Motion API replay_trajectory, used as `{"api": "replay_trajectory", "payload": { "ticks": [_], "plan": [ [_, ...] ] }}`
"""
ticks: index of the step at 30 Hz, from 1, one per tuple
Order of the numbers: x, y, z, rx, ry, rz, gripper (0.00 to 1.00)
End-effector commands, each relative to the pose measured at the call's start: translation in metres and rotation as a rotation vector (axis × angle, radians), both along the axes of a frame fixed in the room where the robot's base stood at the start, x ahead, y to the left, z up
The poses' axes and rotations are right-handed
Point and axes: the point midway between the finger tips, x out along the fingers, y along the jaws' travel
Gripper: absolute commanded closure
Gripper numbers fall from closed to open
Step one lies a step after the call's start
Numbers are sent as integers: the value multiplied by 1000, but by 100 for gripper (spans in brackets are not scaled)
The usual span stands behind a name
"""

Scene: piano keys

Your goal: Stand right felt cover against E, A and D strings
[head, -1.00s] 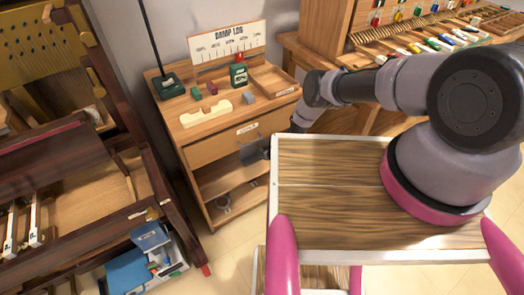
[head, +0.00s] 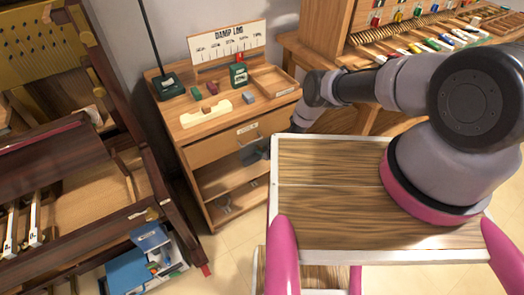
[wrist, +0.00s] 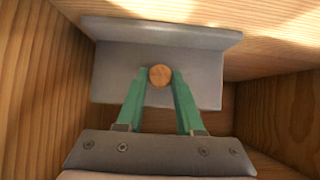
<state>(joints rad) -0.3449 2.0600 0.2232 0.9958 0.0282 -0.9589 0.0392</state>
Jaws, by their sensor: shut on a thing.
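In the wrist view, my gripper (wrist: 159,80) has its green fingers closed on the round wooden knob (wrist: 160,75) of a grey L-shaped piece, which looks like the felt cover (wrist: 112,75). The piece is inside a wooden compartment, with wood walls at both sides. In the head view a dark grey shape (head: 254,152) shows at the cabinet's open front, below the drawer; I cannot tell whether it is the cover or my gripper's body. My fingers are hidden there. The strings (head: 35,48) lie on the gold plate of the open piano at the far left; their names are not readable.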

Motion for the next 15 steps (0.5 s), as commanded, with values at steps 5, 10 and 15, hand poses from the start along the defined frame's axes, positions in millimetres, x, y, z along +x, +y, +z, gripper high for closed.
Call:
{"api": "replay_trajectory", "payload": {
  "ticks": [5, 10, 15],
  "plan": [
    [2, 0, 4, 1, -2, 0, 100],
    [2, 1, 14, 1, -2, -1, 100],
    [1, 1, 24, 1, -1, 0, 100]
  ]
}}
